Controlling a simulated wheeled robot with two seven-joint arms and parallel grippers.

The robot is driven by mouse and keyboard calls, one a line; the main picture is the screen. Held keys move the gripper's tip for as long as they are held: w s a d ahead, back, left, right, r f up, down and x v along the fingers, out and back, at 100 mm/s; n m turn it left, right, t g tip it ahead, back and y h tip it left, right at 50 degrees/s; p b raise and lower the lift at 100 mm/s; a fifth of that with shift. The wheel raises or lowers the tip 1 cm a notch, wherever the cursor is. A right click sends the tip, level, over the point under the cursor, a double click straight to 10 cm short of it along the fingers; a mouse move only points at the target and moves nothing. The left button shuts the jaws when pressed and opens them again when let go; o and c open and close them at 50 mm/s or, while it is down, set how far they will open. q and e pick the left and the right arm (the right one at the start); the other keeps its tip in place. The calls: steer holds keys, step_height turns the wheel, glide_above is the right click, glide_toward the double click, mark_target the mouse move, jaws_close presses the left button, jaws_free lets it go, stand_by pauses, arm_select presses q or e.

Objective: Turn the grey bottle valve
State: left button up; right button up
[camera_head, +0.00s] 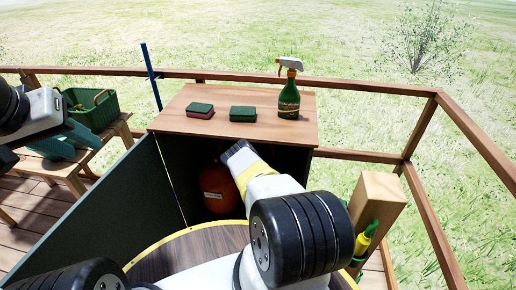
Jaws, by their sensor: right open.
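An orange-brown gas bottle (215,188) stands upright in the dark, open cabinet, with a pale label on its side. Its grey valve cannot be made out; the bottle's top is in shadow and partly behind my right arm. My right gripper (237,152) reaches into the cabinet opening above and right of the bottle, just under the top board. It is open, but its fingertips are mostly hidden, and I cannot tell whether it touches the valve.
The cabinet's wooden top (230,100) carries two sponges (200,110) (243,114) and a green spray bottle (288,100). The open dark door (105,210) stands left of the opening. A wooden post (376,200) stands right. A green crate (92,108) sits on the bench (115,132).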

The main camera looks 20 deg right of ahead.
mark_target(273, 165)
steer(key=shift+x, duration=1.8)
jaws_close()
